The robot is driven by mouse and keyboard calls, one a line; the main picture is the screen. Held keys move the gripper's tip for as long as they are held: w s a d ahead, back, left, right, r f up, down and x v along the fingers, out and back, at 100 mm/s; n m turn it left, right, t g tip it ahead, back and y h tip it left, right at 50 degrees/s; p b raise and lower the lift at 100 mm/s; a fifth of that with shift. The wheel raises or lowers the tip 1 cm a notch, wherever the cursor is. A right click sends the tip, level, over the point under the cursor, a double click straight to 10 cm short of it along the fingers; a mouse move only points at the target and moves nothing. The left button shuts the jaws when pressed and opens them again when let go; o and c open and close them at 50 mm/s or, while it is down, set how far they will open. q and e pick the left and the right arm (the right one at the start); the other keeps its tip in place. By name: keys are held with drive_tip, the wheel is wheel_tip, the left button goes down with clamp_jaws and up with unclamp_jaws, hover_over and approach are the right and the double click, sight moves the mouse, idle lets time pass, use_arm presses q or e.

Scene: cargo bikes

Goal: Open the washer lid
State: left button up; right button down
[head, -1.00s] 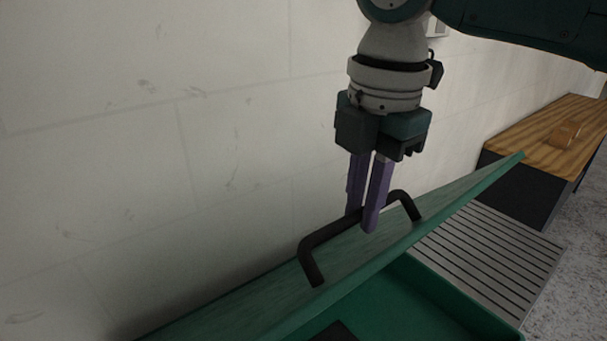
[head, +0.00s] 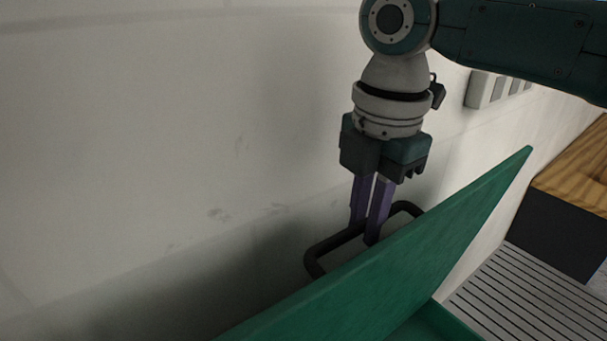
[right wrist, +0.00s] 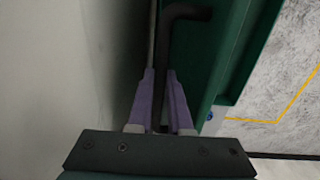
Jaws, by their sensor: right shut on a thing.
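The green washer lid (head: 420,245) stands raised and steeply tilted near the wall in the head view. A black bar handle (head: 322,252) is fixed to its wall-facing side. My right gripper (head: 366,232) points down with its purple fingers shut on the handle, behind the lid's upper edge. In the right wrist view the fingers (right wrist: 162,105) straddle the black handle (right wrist: 188,12), with the green lid (right wrist: 228,45) to the right. Part of the green washer body (head: 440,325) shows below the lid. My left gripper is not in view.
A pale wall (head: 150,150) stands close behind my right gripper and the lid. A slatted grey panel (head: 525,300) lies at the lower right. A wood-topped dark cabinet (head: 575,170) stands at the right. A grey wall box (head: 490,90) is beside my arm.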

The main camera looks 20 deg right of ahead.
drive_tip(key=shift+s+a+f, duration=0.1)
drive_tip(key=shift+s+f, duration=0.05)
drive_tip(key=shift+s, duration=0.05)
drive_tip(key=c, duration=0.8)
unclamp_jaws()
drive_tip(key=shift+c, duration=0.2)
wheel_tip(320, 180, up, 9)
drive_tip(key=b, duration=0.3)
drive_tip(key=shift+s+b, duration=0.15)
drive_tip(key=shift+b, duration=0.25)
drive_tip(key=shift+r, duration=0.5)
drive_tip(key=shift+s, duration=0.15)
